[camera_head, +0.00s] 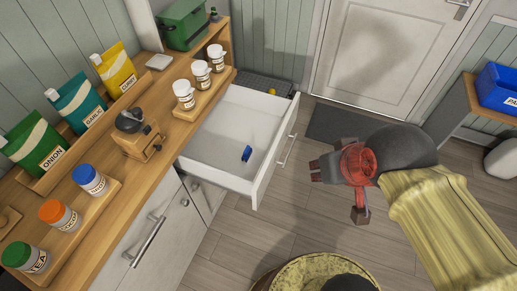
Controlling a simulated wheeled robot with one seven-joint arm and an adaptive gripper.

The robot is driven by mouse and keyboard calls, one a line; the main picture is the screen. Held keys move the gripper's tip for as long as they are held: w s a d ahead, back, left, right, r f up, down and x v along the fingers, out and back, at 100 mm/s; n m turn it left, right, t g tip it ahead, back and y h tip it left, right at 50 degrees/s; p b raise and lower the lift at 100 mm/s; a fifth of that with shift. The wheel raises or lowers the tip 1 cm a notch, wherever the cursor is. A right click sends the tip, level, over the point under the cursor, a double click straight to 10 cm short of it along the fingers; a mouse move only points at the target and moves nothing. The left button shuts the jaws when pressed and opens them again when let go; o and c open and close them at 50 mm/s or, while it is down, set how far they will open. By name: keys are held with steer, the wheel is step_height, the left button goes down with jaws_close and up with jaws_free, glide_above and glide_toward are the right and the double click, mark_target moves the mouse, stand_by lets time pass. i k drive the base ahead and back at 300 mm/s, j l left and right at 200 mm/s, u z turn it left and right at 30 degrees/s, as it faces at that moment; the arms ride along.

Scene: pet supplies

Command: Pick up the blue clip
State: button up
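The blue clip (247,153) is a small blue piece lying on the floor of the open white drawer (222,125), toward its front right side. My gripper (338,192) is to the right of the drawer, outside it and apart from the clip. Its two dark reddish fingers are spread wide, one pointing left and one pointing down in the picture. It is open, with nothing seen between the fingers.
The wooden counter (185,128) on the left carries bags, jars, a grinder (138,135) and a green box (183,24). The drawer front (275,158) with its handle stands between my gripper and the clip. A blue bin (497,88) is at right. A round yellowish container (290,276) is below.

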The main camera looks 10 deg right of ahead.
mark_target(248, 151)
steer(key=u, duration=1.85)
steer(key=l+z, duration=0.1)
steer(key=z, duration=1.25)
steer(key=i+l+z, duration=0.15)
steer(key=i+z, duration=0.6)
steer(key=k, duration=0.1)
